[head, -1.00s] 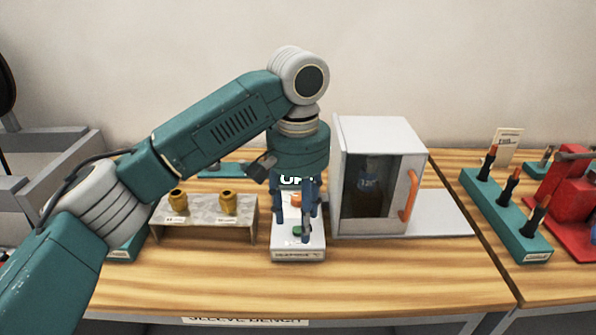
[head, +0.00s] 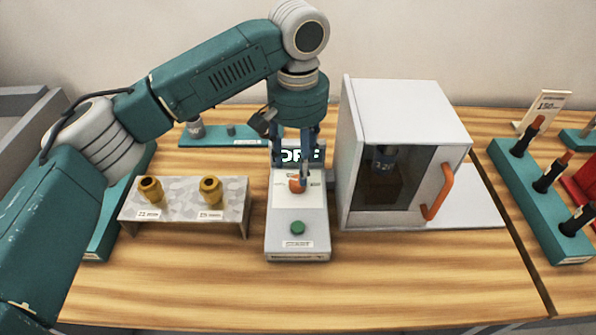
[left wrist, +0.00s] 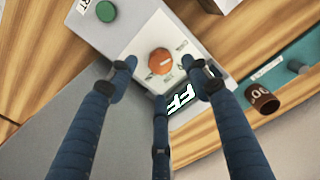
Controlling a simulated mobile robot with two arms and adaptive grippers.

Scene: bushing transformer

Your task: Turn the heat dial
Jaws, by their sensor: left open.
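The heat dial is an orange knob (head: 296,184) on the sloped face of a white control box (head: 283,218). It also shows in the left wrist view (left wrist: 160,61), with a pale pointer mark and small labels around it. My left gripper (head: 302,168) is open above the dial, its blue fingers partly covering the dial and the display. In the left wrist view the fingertips (left wrist: 159,70) are spread around the dial, with visible gaps beside it. The display (head: 300,156) behind the dial appears to read OFF. A green button (head: 298,228) is in front. My right gripper is not in view.
A white oven-like cabinet (head: 405,110) with a glass door and orange handle (head: 438,192) stands close on the right. A stand (head: 185,190) with two brass sleeves is on the left. A teal rack (head: 540,200) is at far right. The front bench is clear.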

